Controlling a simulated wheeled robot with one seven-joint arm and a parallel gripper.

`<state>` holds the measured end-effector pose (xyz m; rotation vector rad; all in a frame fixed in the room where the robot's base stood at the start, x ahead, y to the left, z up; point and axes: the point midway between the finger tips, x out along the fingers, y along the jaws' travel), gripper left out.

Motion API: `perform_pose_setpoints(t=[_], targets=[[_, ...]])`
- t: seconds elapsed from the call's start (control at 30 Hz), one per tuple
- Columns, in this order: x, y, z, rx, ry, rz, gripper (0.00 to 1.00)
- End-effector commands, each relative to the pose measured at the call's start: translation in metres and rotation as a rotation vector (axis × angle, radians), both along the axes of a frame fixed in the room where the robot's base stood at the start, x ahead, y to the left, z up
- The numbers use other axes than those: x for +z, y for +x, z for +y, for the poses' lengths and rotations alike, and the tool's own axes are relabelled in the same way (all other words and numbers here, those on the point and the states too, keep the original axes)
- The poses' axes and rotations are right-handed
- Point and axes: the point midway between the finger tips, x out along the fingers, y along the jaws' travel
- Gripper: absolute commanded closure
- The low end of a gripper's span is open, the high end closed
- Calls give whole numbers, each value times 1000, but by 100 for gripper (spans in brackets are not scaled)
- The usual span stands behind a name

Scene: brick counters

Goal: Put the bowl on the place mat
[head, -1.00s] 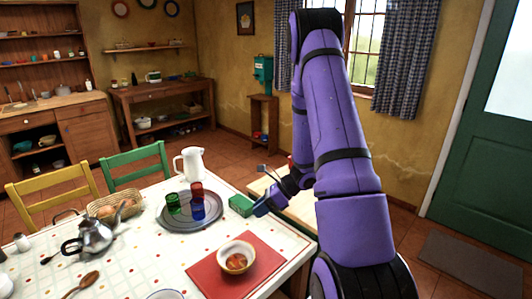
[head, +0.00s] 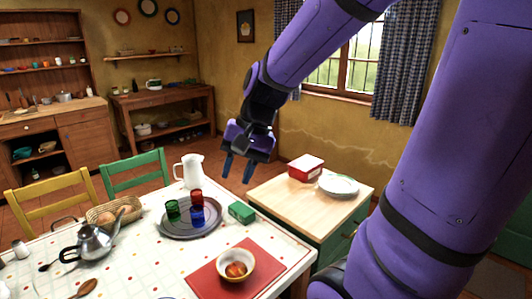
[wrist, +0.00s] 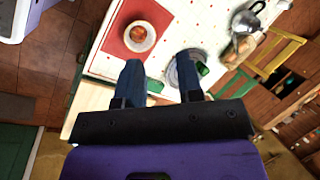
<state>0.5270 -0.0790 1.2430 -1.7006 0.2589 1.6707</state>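A white bowl with orange-red food in it (head: 236,266) sits upright on the red place mat (head: 207,282) at the near right of the dining table. In the wrist view the bowl (wrist: 140,37) also rests within the red mat (wrist: 158,13). My gripper (head: 238,170) is raised, fingers pointing down, beyond the table's far right corner and well apart from the bowl. Its two blue fingers (wrist: 161,82) are spread with nothing between them that it holds.
A tray (head: 175,232) with red, green and blue cups, a green box (head: 241,212), a white pitcher (head: 189,171) and a kettle (head: 92,238) stand on the table. A green cabinet (head: 283,187) beside it bears a red box (head: 305,168) and white plates (head: 338,185).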

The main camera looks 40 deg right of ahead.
Motion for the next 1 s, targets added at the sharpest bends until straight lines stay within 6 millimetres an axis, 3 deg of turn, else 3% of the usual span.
perform_pose_setpoints(t=[0.2, 0.5, 1.0], targets=[[37, -43, 11, 264, -215, -186, 66], [68, -88, 12, 520, -467, -381, 66], [74, -97, 10, 572, -527, -422, 66]])
